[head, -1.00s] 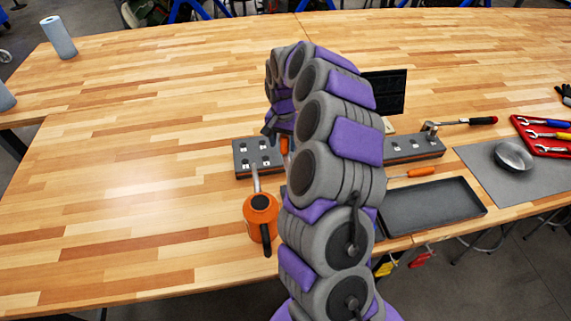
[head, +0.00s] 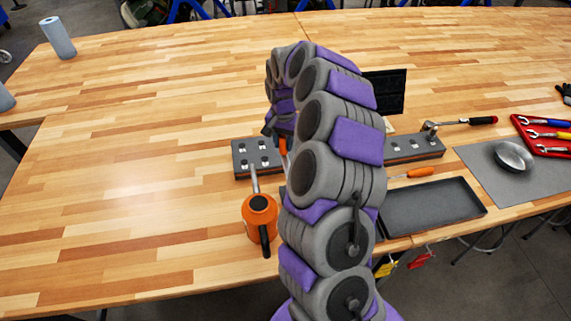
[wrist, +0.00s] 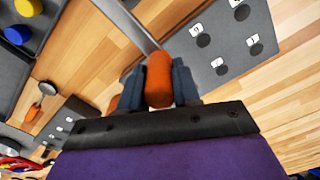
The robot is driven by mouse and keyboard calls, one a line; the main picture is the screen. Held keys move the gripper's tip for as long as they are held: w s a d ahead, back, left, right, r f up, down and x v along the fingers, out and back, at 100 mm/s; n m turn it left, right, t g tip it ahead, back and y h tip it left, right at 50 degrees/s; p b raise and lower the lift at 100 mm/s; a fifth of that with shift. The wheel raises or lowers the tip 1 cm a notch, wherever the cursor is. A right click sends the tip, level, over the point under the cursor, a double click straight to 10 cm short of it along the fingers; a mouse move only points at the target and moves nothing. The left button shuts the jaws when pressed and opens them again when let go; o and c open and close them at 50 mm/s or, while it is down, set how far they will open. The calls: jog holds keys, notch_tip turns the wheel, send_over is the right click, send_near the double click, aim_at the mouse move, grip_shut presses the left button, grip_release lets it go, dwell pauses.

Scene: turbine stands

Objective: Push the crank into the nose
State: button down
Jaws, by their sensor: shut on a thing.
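My gripper (wrist: 158,84) is shut on an orange cylindrical handle, which I take to be the crank's grip (wrist: 158,72); it sits between the two dark fingers in the wrist view. In the head view a small part of the orange handle (head: 283,146) shows beside my arm, which hides most of the gripper. A grey metal bar (wrist: 126,20) passes just beyond the handle in the wrist view; I cannot tell whether they join. I cannot make out the nose, or whether the crank touches it.
A grey board with numbered holes (head: 240,161) lies left of my arm, and a similar block (head: 415,147) lies right. An orange can with a spout (head: 259,212) stands near the front edge. A dark tray (head: 435,205) is right.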

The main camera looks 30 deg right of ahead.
jog(key=shift+d+r, duration=0.1)
jog(key=shift+r, duration=0.65)
dwell(0.3)
jog(key=shift+r+p, duration=0.85)
jog(key=shift+r, duration=1.25)
